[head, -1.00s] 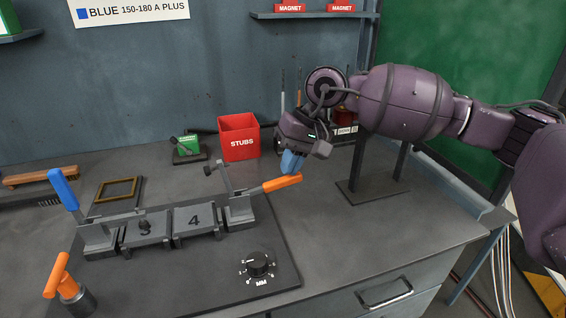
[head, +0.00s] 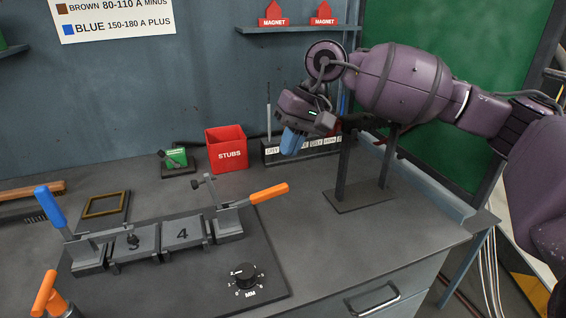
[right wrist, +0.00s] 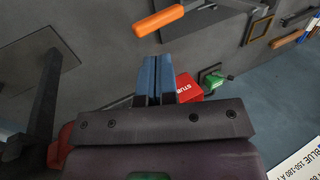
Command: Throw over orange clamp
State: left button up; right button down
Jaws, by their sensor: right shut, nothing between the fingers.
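The orange clamp handle (head: 269,193) sticks out to the right from the right end of the clamp fixture (head: 182,233), slightly raised at its tip. It also shows in the right wrist view (right wrist: 158,20), apart from my fingers. A blue clamp handle (head: 50,206) stands up at the fixture's left end. My right gripper (head: 292,141) is above and behind the orange handle's tip, with blue fingers shut and empty. The fingers (right wrist: 153,76) are together in the right wrist view. My left gripper is not in view.
A red STUBS box (head: 226,150) and a green device (head: 177,158) stand behind the fixture. A dark post stand (head: 362,196) is on the right. A dial (head: 245,276) and an orange T-handle (head: 46,293) are in front. The bench right of the dial is clear.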

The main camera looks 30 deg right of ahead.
jog(key=shift+v, duration=1.9)
